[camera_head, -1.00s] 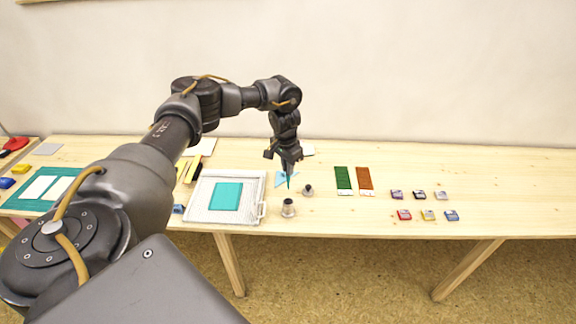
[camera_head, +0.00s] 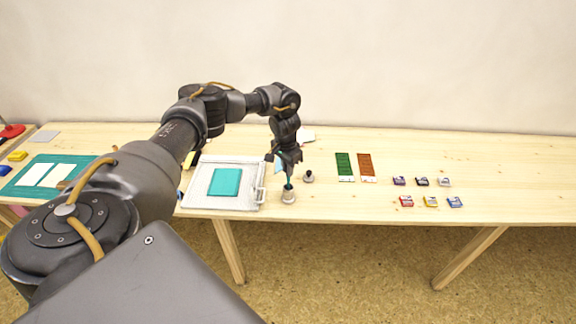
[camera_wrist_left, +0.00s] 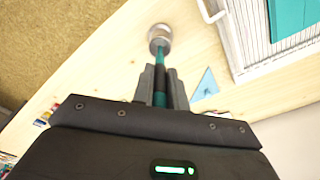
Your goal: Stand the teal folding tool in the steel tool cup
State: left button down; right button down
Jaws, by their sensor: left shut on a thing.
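My left gripper (camera_head: 288,175) is shut on the teal folding tool (camera_head: 290,185) and holds it about upright, point down. The steel tool cup (camera_head: 288,197) stands on the table right under it, beside the tray's right side. In the head view the tool's lower end meets the cup's mouth. In the left wrist view the tool (camera_wrist_left: 160,88) runs from between the fingers to the cup (camera_wrist_left: 160,31), and its end appears inside the rim. How deep it sits is hidden. My right gripper is not in view.
Green (camera_head: 344,166) and brown (camera_head: 366,167) strips and several inkpads lie farther right. A blue triangle (camera_wrist_left: 206,84) lies near the gripper.

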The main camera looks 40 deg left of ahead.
aim_at(288, 180)
pick_arm(q)
notch_tip(288, 180, down, 2)
jog(key=shift+f+b, duration=0.1)
jog(key=shift+b, duration=0.35)
jog(key=shift+f, duration=0.4)
jog(key=c, duration=1.3)
grip_release()
